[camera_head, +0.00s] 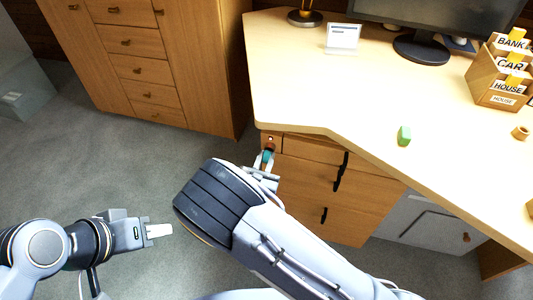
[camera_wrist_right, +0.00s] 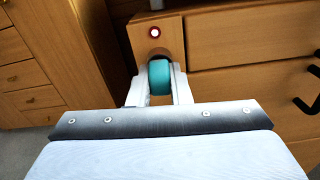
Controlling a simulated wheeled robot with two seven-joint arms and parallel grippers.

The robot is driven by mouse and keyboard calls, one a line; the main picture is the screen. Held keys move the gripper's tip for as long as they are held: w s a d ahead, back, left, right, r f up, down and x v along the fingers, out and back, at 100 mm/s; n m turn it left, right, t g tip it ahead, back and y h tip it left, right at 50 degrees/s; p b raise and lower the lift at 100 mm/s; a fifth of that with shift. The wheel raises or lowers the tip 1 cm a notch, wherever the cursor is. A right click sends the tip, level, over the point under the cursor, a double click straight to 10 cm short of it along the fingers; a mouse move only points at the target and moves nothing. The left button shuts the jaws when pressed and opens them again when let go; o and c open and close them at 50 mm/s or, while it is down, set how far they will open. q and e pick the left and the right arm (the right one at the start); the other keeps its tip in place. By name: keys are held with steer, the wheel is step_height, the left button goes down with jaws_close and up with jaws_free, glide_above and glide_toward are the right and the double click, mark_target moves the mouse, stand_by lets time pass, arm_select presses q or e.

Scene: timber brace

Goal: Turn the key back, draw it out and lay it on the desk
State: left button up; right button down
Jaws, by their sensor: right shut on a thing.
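The key (camera_wrist_right: 159,78) has a thick teal head with a brown part at its far end, and also shows in the head view (camera_head: 266,158). My right gripper (camera_wrist_right: 160,85) is shut on the teal head, one white finger on each side. A round lock (camera_wrist_right: 154,32) with a red rim and pale centre is on the narrow wooden front just beyond the key. Whether the key's tip is in anything is hidden.
Dark drawer handles (camera_head: 341,172) stick out right of my right gripper. The desktop's front left is clear.

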mark_target(265, 162)
steer(key=shift+v, duration=2)
